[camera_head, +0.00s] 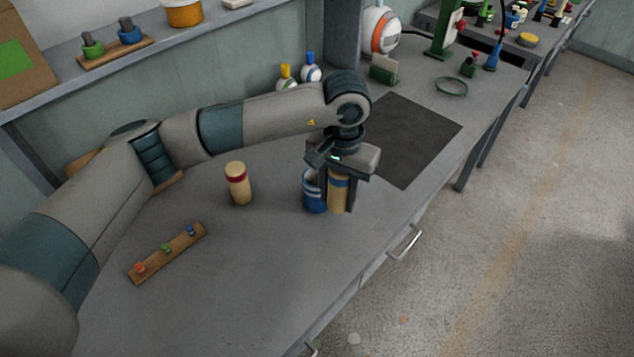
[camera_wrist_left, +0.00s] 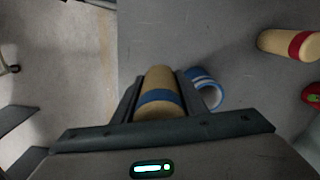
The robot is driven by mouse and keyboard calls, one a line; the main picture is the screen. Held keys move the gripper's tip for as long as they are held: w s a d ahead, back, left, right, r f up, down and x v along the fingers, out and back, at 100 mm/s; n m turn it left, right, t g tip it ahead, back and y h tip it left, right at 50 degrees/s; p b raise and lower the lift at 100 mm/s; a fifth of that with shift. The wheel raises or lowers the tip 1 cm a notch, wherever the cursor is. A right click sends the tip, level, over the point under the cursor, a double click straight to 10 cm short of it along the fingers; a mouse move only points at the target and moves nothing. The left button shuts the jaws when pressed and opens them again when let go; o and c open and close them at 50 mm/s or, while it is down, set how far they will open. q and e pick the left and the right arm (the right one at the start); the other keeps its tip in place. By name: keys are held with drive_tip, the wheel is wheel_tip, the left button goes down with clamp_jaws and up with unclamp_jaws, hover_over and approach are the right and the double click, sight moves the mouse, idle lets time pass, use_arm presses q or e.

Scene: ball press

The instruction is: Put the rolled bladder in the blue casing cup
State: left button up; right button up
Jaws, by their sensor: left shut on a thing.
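A tan rolled bladder with a blue band (camera_head: 338,196) is upright between the fingers of my left gripper (camera_head: 337,192). In the left wrist view the gripper (camera_wrist_left: 157,95) is shut on this roll (camera_wrist_left: 160,80). The blue casing cup with white stripes (camera_head: 311,194) stands on the bench just left of the held roll. In the left wrist view the cup (camera_wrist_left: 204,88) shows an open rim right beside a finger. The roll is beside the cup, not in it; whether its lower end touches the bench I cannot tell. My right gripper is not in view.
A second tan roll with a red band (camera_head: 238,183) stands on the bench (camera_head: 270,270) to the left. A wooden strip with coloured pegs (camera_head: 168,254) lies nearer. A dark mat (camera_head: 412,135) lies to the right. Two small bottles (camera_head: 310,73) stand by the wall.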

use_arm(q)
drive_tip(key=shift+a, duration=0.1)
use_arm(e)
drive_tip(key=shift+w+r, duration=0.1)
